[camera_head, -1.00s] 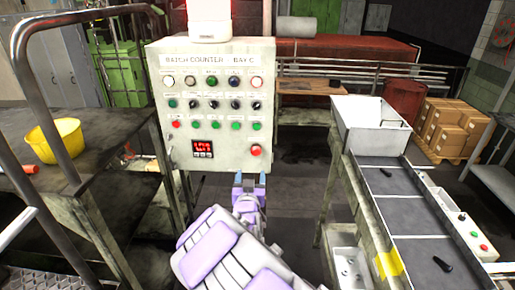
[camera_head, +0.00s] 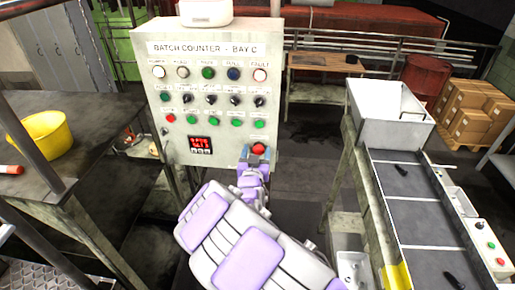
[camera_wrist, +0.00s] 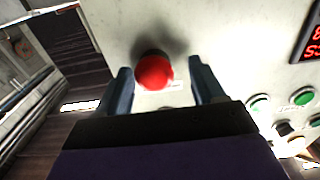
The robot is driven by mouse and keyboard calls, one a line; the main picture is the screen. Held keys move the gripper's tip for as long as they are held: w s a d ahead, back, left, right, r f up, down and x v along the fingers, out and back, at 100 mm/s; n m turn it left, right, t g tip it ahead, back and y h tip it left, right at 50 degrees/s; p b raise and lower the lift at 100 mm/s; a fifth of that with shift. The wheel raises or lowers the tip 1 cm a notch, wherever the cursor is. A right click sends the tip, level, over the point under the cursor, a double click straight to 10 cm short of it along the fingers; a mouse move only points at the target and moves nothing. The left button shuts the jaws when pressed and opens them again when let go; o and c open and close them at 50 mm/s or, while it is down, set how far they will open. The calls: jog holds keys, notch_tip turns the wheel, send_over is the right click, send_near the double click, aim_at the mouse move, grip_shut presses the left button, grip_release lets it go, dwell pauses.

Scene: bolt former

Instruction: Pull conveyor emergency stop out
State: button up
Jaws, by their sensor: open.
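A grey control panel (camera_head: 170,95) labelled "BATCH COUNTER - BAY C" stands ahead, with a round red button (camera_head: 258,149) at its lower right. My gripper (camera_head: 256,158) is at this button, partly covering it in the head view. In the wrist view the red button (camera_wrist: 154,71) lies between the two open fingers (camera_wrist: 163,78), with visible gaps on both sides. Whether a finger touches it cannot be told. A second red button (camera_head: 500,261) is on the small control box of the conveyor (camera_head: 415,212) at right.
A red digital display (camera_head: 200,144) and several lamps, buttons and knobs sit on the panel. A dark table (camera_head: 75,150) with a yellow bucket (camera_head: 42,135) stands at left. A metal hopper (camera_head: 390,113) tops the conveyor. Floor shows between panel and conveyor.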

jog(key=shift+d, duration=0.3)
jog(key=shift+c, duration=0.7)
jog(key=shift+a, duration=0.1)
grip_shut()
